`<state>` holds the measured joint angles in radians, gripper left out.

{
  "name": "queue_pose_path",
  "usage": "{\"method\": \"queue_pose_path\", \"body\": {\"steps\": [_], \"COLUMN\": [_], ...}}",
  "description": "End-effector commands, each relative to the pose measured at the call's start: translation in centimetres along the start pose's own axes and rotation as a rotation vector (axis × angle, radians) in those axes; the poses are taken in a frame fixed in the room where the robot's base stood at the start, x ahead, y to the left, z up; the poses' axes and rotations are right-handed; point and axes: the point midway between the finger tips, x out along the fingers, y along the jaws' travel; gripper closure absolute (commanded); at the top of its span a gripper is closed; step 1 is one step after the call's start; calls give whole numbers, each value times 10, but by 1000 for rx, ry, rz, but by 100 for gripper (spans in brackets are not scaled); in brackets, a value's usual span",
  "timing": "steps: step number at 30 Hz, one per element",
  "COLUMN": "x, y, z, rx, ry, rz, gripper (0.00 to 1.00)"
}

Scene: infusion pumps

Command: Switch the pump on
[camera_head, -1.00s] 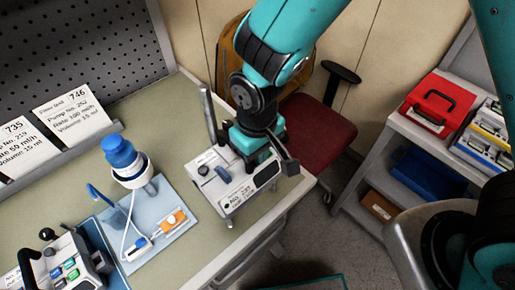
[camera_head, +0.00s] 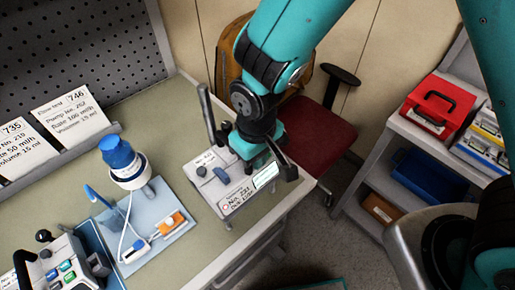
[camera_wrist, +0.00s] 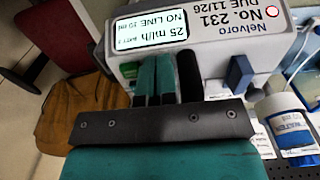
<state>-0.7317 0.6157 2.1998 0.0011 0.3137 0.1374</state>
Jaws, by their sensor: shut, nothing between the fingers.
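The pump (camera_head: 237,194) is a white box marked No. 231, standing near the bench's right edge. Its screen (camera_head: 265,176) is lit; in the wrist view the screen (camera_wrist: 151,31) reads 25 ml/h and NO LINE. A blue part (camera_head: 222,174) and a dark knob (camera_head: 201,171) sit on its left side. A small red-ringed round mark (camera_wrist: 272,10) is on its front. My gripper (camera_wrist: 154,62) is shut and empty, its teal fingers close together over the pump's top, beside a dark upright piece (camera_wrist: 189,75). In the head view the arm hides the fingertips; contact cannot be told.
Another device (camera_head: 60,265) is at lower left. Cards (camera_head: 68,118) stand behind. A red chair (camera_head: 308,150) and a shelf with a red box (camera_head: 437,104) are right.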

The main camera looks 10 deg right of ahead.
Motion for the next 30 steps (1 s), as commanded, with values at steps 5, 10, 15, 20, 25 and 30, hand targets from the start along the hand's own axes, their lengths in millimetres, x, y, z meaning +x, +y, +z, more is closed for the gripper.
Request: {"method": "queue_pose_path", "body": {"steps": [5,10,15,20,25,30], "x": [-8,-48,-78,-112,-134,-141], "y": [0,0,0,0,0,0], "z": [5,4,1,2,1,2], "rx": [0,1,1,1,1,1], "ry": [-12,-1,10,8,5,2], "rz": [0,0,-1,0,0,1], "gripper": [100,100,100,100,100,100]}}
